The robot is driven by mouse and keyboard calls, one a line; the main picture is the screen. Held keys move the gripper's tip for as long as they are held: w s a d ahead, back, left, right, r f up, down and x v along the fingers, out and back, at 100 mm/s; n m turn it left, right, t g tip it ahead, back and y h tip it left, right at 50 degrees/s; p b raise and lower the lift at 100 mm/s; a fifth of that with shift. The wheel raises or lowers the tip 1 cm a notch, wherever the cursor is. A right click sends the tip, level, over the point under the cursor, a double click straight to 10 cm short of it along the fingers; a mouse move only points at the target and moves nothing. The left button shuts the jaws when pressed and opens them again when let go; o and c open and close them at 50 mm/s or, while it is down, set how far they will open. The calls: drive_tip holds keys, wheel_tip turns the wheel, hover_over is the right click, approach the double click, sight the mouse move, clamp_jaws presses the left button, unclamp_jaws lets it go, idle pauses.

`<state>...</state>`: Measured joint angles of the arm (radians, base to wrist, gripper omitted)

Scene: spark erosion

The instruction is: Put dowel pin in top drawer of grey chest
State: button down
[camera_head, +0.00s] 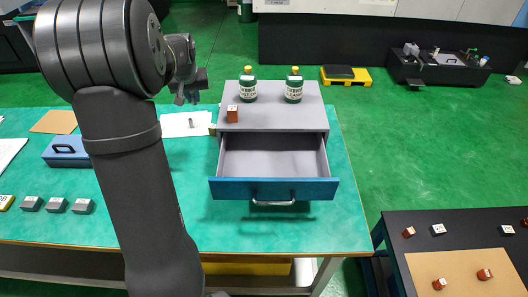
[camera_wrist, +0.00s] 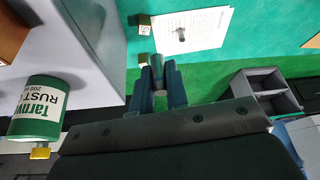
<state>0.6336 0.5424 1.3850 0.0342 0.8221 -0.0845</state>
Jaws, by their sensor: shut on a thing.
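My gripper (camera_head: 187,96) is raised left of the grey chest (camera_head: 268,112), over the back of the green table. In the wrist view, its fingers (camera_wrist: 161,88) are shut on a grey cylinder, the dowel pin (camera_wrist: 160,74). The head view does not show the held pin clearly. The chest's top drawer (camera_head: 274,189) is pulled open toward the front. It has a blue front and a metal handle, and its visible inside is empty. A similar small grey cylinder (camera_head: 191,122) stands on the white paper (camera_head: 174,125) below my gripper; it also shows in the wrist view (camera_wrist: 180,34).
Two green bottles (camera_head: 248,90) (camera_head: 294,90) and a brown block (camera_head: 232,114) stand on the chest. A blue box (camera_head: 66,156) and several grey blocks (camera_head: 57,205) are at the table's left. A dark side table (camera_head: 410,225) is at lower right.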

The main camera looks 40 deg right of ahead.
wheel_tip(320, 180, up, 6)
drive_tip(key=shift+s, duration=0.1)
drive_tip(key=s+d+m, duration=0.1)
drive_tip(key=s+d, duration=0.4)
drive_tip(key=s, duration=0.5)
drive_tip(key=s+d+m, duration=0.1)
drive_tip(key=s+d, duration=0.4)
drive_tip(key=s, duration=0.5)
drive_tip(key=s+m+g+h, duration=0.1)
drive_tip(key=s+m, duration=0.2)
drive_tip(key=s, duration=2.1)
hover_over(293, 160)
drive_tip(key=s+a, duration=0.1)
wheel_tip(293, 160, down, 12)
drive_tip(key=shift+a+f, duration=0.15)
drive_tip(key=shift+w+f, duration=0.1)
drive_tip(key=shift+f+g, duration=0.25)
drive_tip(key=shift+g, duration=0.05)
drive_tip(key=shift+f, duration=1.75)
drive_tip(key=shift+f, duration=0.1)
